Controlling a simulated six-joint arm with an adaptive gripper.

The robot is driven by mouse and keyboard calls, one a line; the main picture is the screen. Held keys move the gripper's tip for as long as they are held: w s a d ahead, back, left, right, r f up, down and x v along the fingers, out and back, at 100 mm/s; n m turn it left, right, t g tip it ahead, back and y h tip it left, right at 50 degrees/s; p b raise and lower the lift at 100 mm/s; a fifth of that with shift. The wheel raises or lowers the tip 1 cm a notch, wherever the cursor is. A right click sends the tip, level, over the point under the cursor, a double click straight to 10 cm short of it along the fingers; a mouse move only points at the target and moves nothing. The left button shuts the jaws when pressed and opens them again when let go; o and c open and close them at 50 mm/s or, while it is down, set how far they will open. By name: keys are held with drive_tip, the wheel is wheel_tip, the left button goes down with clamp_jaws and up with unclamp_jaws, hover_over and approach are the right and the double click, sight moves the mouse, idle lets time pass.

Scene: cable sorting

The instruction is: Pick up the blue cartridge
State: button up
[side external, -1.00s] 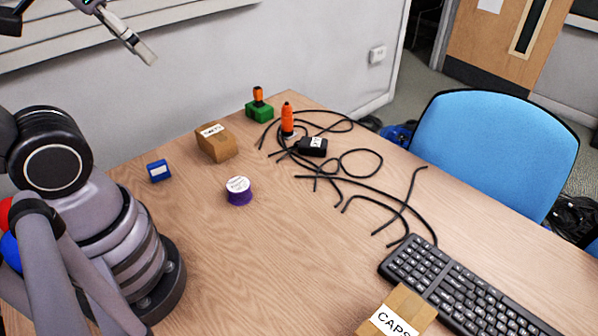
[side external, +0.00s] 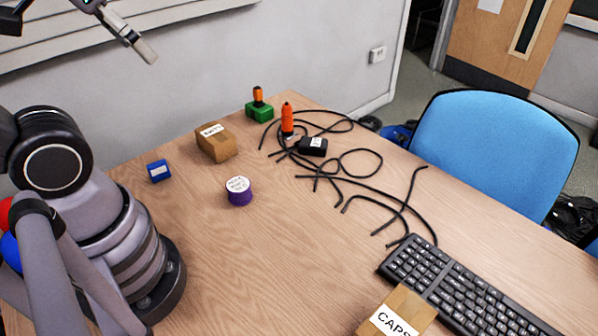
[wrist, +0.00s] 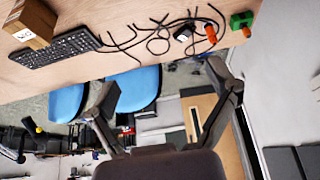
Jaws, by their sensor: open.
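The blue cartridge (side external: 159,171) is a small blue block with a pale label. It lies on the table near the left edge, close to my base, in the side external view. It does not show in the wrist view. My gripper (side external: 147,50) is high above the table at the upper left, well apart from the cartridge. In the wrist view, my gripper (wrist: 166,92) has its two fingers spread wide with nothing between them.
A cardboard box (side external: 217,145) and a purple spool (side external: 239,193) stand near the cartridge. Beyond are a green block (side external: 260,112), an orange bottle-like item (side external: 287,120), a black adapter (side external: 312,147) and loose black cables. A keyboard (side external: 455,284) and another box (side external: 398,313) lie in front.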

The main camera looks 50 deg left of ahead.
drive_tip(key=m+g+y, duration=0.3)
drive_tip(key=m+y, duration=1.5)
drive_tip(key=m, duration=0.2)
approach(157, 167)
drive_tip(key=d, duration=0.3)
drive_tip(key=shift+s+r, duration=0.15)
drive_tip(key=shift+s, duration=0.1)
drive_tip(key=shift+a, duration=0.55)
drive_tip(key=shift+w+a, duration=0.35)
drive_tip(key=shift+a, duration=1.75)
drive_tip(key=shift+w+a, duration=0.35)
drive_tip(key=shift+a, duration=1.8)
drive_tip(key=shift+w+a, duration=0.35)
drive_tip(key=shift+a, duration=1.75)
